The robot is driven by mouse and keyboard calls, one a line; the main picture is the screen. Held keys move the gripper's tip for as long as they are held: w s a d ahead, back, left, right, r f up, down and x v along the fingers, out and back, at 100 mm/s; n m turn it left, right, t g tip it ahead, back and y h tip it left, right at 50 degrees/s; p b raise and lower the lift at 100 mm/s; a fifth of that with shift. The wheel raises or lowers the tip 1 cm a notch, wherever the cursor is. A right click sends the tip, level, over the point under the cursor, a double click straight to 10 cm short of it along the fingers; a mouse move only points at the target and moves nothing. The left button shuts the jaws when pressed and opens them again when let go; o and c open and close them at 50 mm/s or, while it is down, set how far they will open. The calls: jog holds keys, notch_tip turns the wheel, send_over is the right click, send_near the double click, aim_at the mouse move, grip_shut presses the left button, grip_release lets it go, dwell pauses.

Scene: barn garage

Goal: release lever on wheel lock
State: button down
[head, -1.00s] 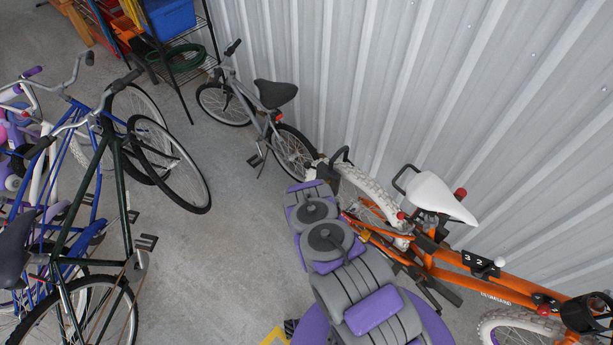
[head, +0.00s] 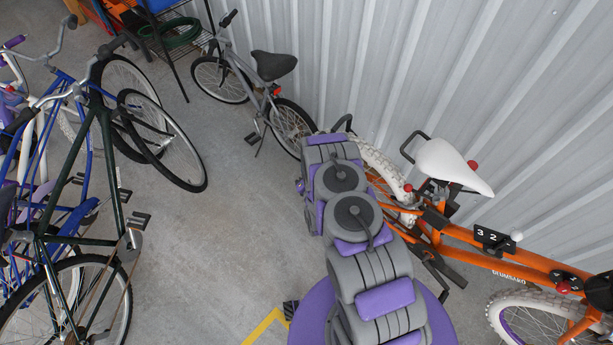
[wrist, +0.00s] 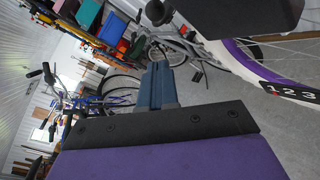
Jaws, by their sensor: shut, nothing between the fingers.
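An orange bike (head: 465,234) leans along the metal wall at right in the head view. A black plate marked "3 2" (head: 489,239) with a white ball knob (head: 517,236) sits on its frame. I cannot tell for sure which part is the wheel lock's lever. My gripper (wrist: 157,85) shows in the wrist view as blue-grey fingers, shut and empty, pointing away from the camera. In the head view my arm hides it. A white curved band with a black label "1 2 3" (wrist: 290,92) is at the wrist view's right, apart from the fingers.
A small grey bike (head: 240,90) stands by the wall ahead. Green and blue bikes (head: 90,190) crowd the left. A shelf with a green hose (head: 170,33) is at the back. The concrete floor (head: 220,230) between them is clear.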

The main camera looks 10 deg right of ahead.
jog(key=w+d+r+b, duration=0.1)
jog(key=w+d+b, duration=0.1)
jog(key=w+b, duration=0.3)
jog(key=w, duration=0.3)
jog(key=shift+w+a+r, duration=0.1)
jog(key=shift+w+a, duration=0.1)
jog(key=shift+a, duration=0.05)
